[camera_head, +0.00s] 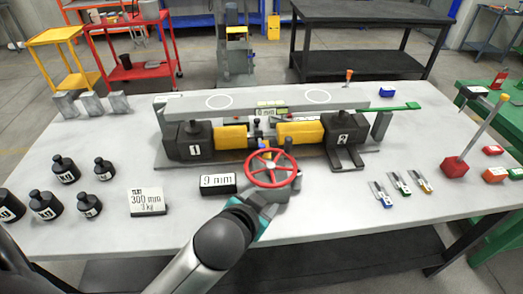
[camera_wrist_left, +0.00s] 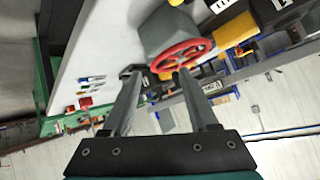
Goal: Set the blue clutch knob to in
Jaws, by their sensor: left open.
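The screw jack rig has two dark blocks, marked 1 (camera_head: 194,142) and 2 (camera_head: 343,135), with yellow screw covers between them. A small dark knob (camera_head: 257,123) stands on the centre of the rig; it may be the blue clutch knob, but its colour and setting are too small to tell. The red handwheel (camera_head: 272,168) is in front of it and also shows in the left wrist view (camera_wrist_left: 181,54). My left gripper (camera_head: 272,195) is open and empty, at the near side of the handwheel. Its two fingers (camera_wrist_left: 157,73) point towards the wheel in the wrist view.
A 9 mm sign (camera_head: 218,184) stands left of the wheel, and a 300 mm card (camera_head: 147,202) further left. Black weights (camera_head: 65,168) fill the left side. Small coloured tools (camera_head: 401,183) and a red-based rod (camera_head: 455,167) are at the right. The front table strip right of the wheel is clear.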

